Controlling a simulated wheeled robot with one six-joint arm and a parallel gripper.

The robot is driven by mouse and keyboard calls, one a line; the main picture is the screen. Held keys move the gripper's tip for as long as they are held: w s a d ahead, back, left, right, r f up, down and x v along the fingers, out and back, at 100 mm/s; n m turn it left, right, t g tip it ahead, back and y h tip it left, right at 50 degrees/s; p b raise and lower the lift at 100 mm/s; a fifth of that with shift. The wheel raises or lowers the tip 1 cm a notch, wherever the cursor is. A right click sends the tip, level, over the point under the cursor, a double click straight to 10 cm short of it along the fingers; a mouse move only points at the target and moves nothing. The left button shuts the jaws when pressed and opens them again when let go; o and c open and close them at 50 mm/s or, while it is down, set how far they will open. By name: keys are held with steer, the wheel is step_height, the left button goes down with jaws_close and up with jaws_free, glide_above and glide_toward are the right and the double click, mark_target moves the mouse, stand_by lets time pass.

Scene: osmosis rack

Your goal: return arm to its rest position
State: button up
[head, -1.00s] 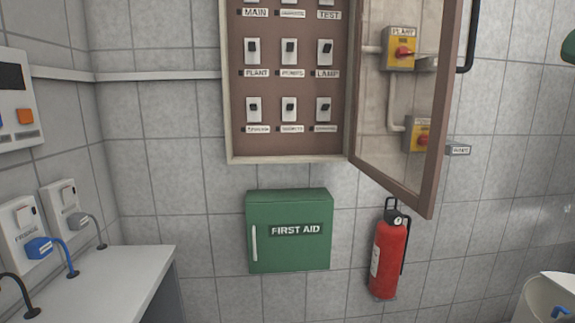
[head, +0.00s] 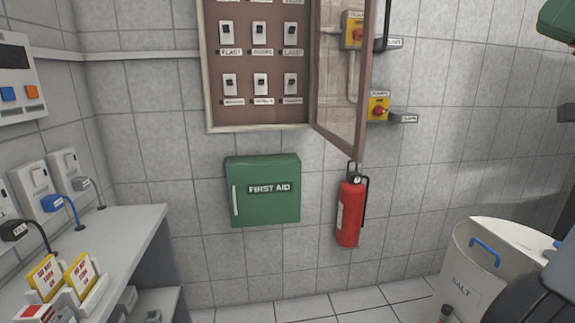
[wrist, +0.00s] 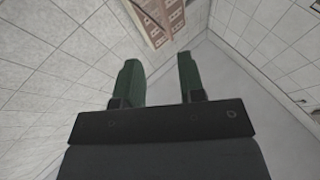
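My gripper (wrist: 158,80) shows in the wrist view with its two dark green fingers spread well apart and nothing between them. It points toward empty space, with tiled walls and a pale ceiling or floor surface beyond. The brown switch panel (wrist: 165,20) shows past the fingers in the wrist view. A dark grey part of my arm (head: 545,295) shows at the lower right edge, and a dark green part (head: 558,20) at the upper right corner.
An open switch cabinet (head: 207,70) has its glazed door (head: 340,80) swung outward. Below are a green first aid box (head: 265,192) and a red extinguisher (head: 349,212). A white salt bin (head: 465,265) stands right. A counter (head: 125,230) with sign cards (head: 82,277) is left.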

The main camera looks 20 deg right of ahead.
steer(key=w+d+f+m+g+h, duration=0.1)
steer(key=w+d+f+m+h, duration=0.4)
steer(key=d+f+m+h, duration=0.7)
steer(key=w+a+f+m+g+y+p, duration=0.1)
steer(key=w+a+f+m+g+p, duration=0.25)
steer(key=f, duration=0.55)
steer(key=w+a+f+m+g+p, duration=0.1)
steer(key=w+a+f+g+p, duration=0.2)
steer(key=w+a+f+g, duration=0.35)
steer(key=s+a+f+n+g+p, duration=0.35)
steer(key=a+f+p, duration=0.2)
steer(key=a, duration=0.65)
steer(key=s+a+f+n+g+p, duration=0.25)
steer(key=a+f+n+p, duration=0.35)
steer(key=a, duration=0.6)
steer(key=a+r+n+y+p, duration=0.1)
steer(key=a+r+n+p, duration=0.1)
steer(key=a, duration=0.6)
steer(key=shift+s+a+r+n, duration=0.35)
steer(key=shift+n, duration=0.25)
